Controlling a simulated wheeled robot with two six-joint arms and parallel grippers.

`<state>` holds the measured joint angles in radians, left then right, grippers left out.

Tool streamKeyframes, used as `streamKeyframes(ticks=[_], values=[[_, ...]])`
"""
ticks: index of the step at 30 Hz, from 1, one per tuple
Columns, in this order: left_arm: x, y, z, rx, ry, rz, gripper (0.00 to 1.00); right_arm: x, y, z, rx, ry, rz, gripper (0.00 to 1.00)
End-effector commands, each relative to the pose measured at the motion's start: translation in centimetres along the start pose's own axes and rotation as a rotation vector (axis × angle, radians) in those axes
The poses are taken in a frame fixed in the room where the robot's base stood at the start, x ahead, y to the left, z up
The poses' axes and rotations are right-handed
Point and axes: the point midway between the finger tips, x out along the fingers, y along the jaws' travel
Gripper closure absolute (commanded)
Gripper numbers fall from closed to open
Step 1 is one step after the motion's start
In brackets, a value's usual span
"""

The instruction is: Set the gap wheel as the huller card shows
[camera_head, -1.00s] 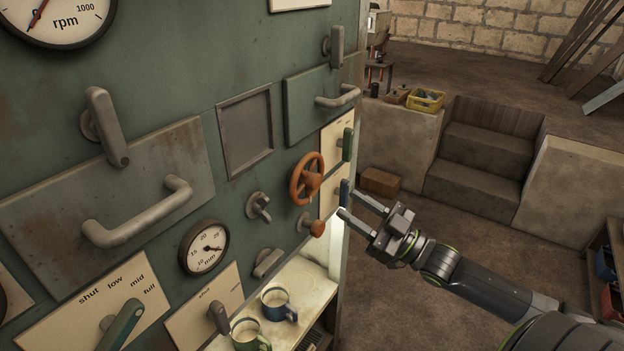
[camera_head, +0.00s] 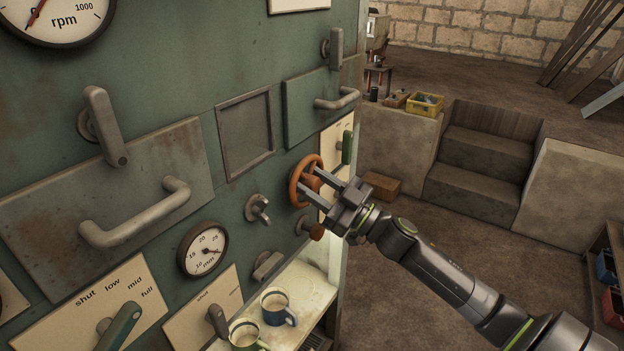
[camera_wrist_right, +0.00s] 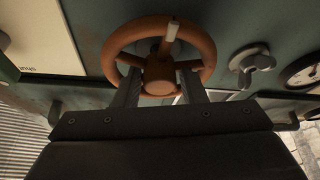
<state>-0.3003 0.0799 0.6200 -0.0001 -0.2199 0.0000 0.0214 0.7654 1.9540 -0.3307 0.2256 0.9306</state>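The gap wheel, an orange spoked handwheel (camera_head: 296,183), is mounted on the green machine panel. I cannot tell whether the fingertips touch the wheel. A round mm gauge (camera_head: 203,249) sits lower left of the wheel, its needle pointing right and slightly down. No huller card is recognisable. My left gripper is not in view.
A small orange-brown knob (camera_head: 316,232) is just below my right gripper. A grey wing handle (camera_head: 257,208) is left of the wheel. Two mugs (camera_head: 277,306) (camera_head: 246,335) stand on a pale shelf. A lever plate (camera_head: 335,140) is right of the wheel.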

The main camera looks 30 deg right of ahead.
Motion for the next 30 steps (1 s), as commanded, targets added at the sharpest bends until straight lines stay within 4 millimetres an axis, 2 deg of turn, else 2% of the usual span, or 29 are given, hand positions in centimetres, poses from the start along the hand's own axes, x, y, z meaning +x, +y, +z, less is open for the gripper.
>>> streamKeyframes(ticks=[16, 23, 30], values=[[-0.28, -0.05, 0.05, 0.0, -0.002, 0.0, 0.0, 0.6, -0.01, 0.02, 0.0, -0.001, 0.0, 0.63], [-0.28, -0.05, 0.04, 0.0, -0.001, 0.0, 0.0, 0.59, -0.01, 0.03, 0.0, -0.002, 0.0, 0.93], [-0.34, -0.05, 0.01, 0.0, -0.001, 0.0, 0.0, 0.59, 0.0, 0.01, -0.016, -0.002, -0.006, 0.95]])
